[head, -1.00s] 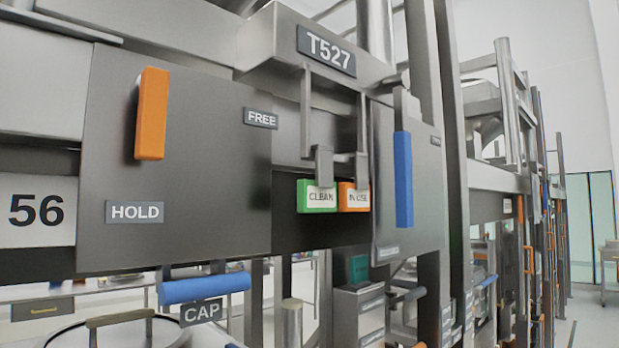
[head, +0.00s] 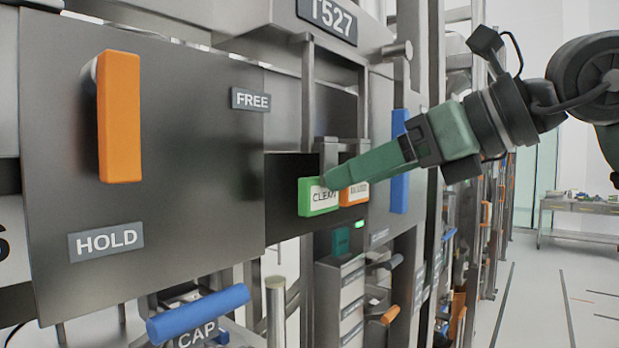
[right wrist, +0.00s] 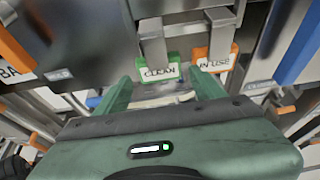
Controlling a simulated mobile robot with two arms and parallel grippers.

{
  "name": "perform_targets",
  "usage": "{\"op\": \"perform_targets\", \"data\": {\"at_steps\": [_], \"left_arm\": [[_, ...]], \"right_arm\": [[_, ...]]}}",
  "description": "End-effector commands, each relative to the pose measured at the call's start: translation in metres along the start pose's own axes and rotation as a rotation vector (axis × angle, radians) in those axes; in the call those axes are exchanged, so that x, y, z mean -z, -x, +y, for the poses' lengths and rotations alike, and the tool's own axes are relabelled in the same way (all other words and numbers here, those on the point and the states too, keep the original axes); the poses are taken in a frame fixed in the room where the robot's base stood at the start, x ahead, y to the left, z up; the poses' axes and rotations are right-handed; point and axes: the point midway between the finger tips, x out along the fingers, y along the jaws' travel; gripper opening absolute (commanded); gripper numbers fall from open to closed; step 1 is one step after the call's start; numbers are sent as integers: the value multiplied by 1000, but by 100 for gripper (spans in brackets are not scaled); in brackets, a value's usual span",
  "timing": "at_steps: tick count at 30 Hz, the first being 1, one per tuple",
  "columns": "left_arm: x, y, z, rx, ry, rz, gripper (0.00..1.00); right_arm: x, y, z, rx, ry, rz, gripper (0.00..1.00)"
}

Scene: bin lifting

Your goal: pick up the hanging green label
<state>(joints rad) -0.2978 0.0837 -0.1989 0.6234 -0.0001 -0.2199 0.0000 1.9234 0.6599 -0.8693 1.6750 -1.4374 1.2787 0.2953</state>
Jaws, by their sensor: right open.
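The green label (head: 317,197) reads CLEAN and hangs from a grey metal hanger under the T527 frame. It also shows in the right wrist view (right wrist: 159,73), ahead of the fingers. The orange IN USE label (head: 354,193) hangs just right of it. My right gripper (head: 331,181) reaches in from the right, its fingertips at the green label and covering part of its face. In the right wrist view the two green fingers (right wrist: 158,82) are spread, one toward each side of the green label. Whether they touch it I cannot tell. My left gripper is out of view.
An orange handle (head: 119,118) stands out from the dark panel at left. A blue handle (head: 399,160) is behind my right arm. A blue CAP bar (head: 198,313) sits below. Open floor (head: 560,300) lies at right.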

Motion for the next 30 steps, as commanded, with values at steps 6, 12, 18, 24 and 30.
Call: {"op": "perform_targets", "data": {"at_steps": [6, 12, 18, 24, 30], "left_arm": [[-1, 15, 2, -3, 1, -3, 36], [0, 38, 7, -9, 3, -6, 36], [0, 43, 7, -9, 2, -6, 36], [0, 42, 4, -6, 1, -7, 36], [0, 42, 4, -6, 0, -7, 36]], "right_arm": [[-2, -24, 1, -2, 1, 3, 69], [-4, -53, 3, -4, 0, 3, 69], [0, -71, 3, -5, -1, 0, 69], [1, -72, 3, -5, -1, -1, 69], [0, -72, 3, -5, -1, -2, 31]]}}
